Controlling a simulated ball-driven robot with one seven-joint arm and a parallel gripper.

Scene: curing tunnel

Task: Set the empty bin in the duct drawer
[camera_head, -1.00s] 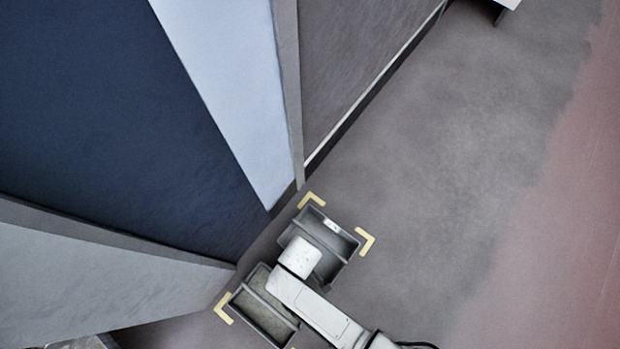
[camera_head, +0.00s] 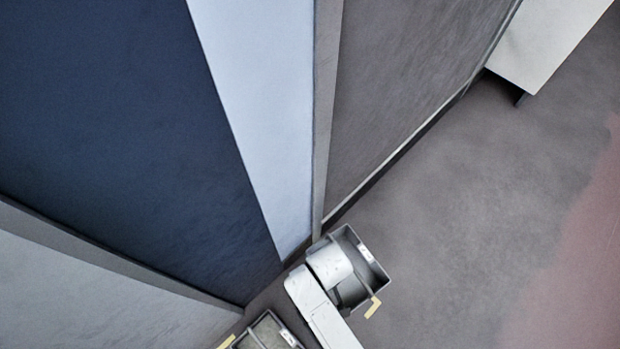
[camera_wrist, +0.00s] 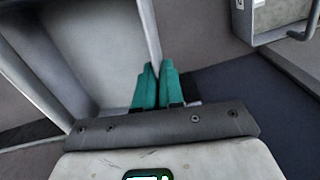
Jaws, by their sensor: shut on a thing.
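The held grey bin (camera_head: 372,268) is in the lower middle of the head view, with a small white label on its rim; the part of it that shows holds nothing. My wrist hides its near side. In the wrist view the bin's wall (camera_wrist: 150,35) runs up between the teal fingers of my gripper (camera_wrist: 156,74), which are shut on it. A second grey bin (camera_head: 250,338) stands on the floor at the bottom edge, partly cut off. I cannot make out a duct drawer in these views.
Yellow corner marks (camera_head: 372,307) lie on the floor around the bins. A large dark blue and pale blue panelled body (camera_head: 120,130) fills the left. A grey wall panel (camera_head: 405,90) stands behind the bin. A white box (camera_head: 545,40) is at upper right. Floor (camera_head: 470,220) at right is clear.

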